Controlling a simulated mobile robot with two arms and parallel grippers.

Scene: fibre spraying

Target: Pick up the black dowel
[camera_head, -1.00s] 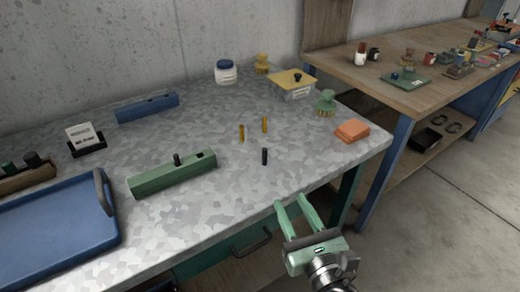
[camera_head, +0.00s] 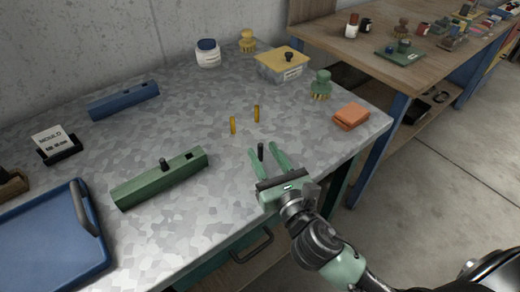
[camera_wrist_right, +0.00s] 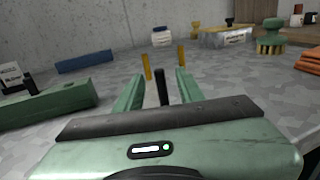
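The black dowel (camera_head: 261,152) stands upright on the grey metal-topped table, near its front edge. My right gripper (camera_head: 263,152) is open, with its two green fingers on either side of the dowel. In the right wrist view the dowel (camera_wrist_right: 161,87) stands between the fingers (camera_wrist_right: 158,85), with a gap to each. A second black peg (camera_head: 164,163) stands in the green block (camera_head: 160,178) to the left. My left gripper is not in view.
Two yellow dowels (camera_head: 233,125) (camera_head: 257,113) stand just behind. A blue tray (camera_head: 92,237) lies at the left front. The table middle (camera_head: 180,125) is clear.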

